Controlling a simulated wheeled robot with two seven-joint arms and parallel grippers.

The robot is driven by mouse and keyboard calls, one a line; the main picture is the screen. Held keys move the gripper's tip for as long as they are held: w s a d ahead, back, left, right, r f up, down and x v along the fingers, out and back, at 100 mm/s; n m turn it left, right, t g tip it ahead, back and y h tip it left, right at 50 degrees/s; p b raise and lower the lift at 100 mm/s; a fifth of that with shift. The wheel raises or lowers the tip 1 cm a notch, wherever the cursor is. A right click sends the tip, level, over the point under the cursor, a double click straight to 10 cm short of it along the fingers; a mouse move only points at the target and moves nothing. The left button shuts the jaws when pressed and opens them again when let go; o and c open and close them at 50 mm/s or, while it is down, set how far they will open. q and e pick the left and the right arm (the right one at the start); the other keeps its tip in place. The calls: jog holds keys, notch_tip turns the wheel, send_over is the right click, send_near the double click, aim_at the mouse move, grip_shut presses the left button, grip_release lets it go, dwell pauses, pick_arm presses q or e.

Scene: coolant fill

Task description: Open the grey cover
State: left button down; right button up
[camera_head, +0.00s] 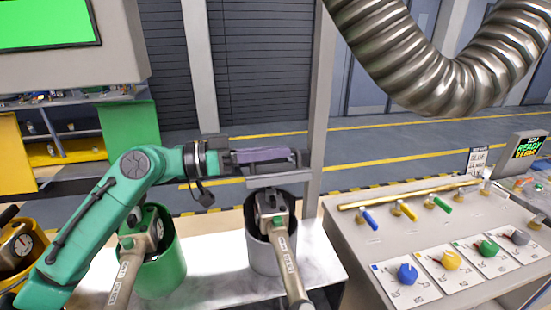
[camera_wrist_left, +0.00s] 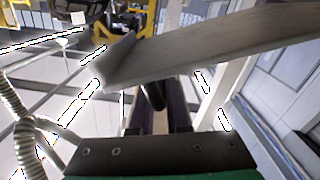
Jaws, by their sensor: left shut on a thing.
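My left gripper (camera_head: 268,156) comes in from the left, its purple fingers level above the grey container (camera_head: 259,251). It is shut on a dark part, seen between the fingers in the left wrist view (camera_wrist_left: 156,95). A flat grey plate, which looks like the grey cover (camera_head: 280,177), sits just below and beyond the fingers, raised clear of the container's rim. It also crosses the upper left wrist view (camera_wrist_left: 215,48) at a tilt. Whether the held part is the cover's handle is hard to tell. The container's round mouth looks open. My right gripper is not in view.
A green container (camera_head: 163,265) and a yellow one (camera_head: 14,262) stand to the left. Beige labelled handles rise before the green and grey containers. A grey post (camera_head: 318,110) stands close right of the gripper. A control panel (camera_head: 400,215) with coloured knobs is at right; a ribbed hose (camera_head: 440,70) hangs above.

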pick_arm(q)
jog(key=shift+w+a+r+n+p, duration=0.15)
jog(key=shift+w+r+n+p, duration=0.2)
jog(key=shift+w+r+n, duration=0.15)
jog(key=shift+w+a+r+n+p, duration=0.15)
jog(key=shift+w+r+n+p, duration=0.25)
jog(key=shift+r, duration=0.1)
jog(key=c, duration=0.9)
grip_release()
jog(key=b, duration=0.4)
send_over(245, 172)
jog(key=shift+s+d+f, duration=0.15)
jog(key=shift+s+f, duration=0.2)
jog(key=shift+f, duration=0.15)
jog(key=b+v, duration=0.1)
jog(key=v, duration=0.5)
jog(key=r+b+v, duration=0.1)
jog(key=v, duration=0.2)
jog(key=shift+s+b, duration=0.1)
jog(key=shift+b, duration=0.25)
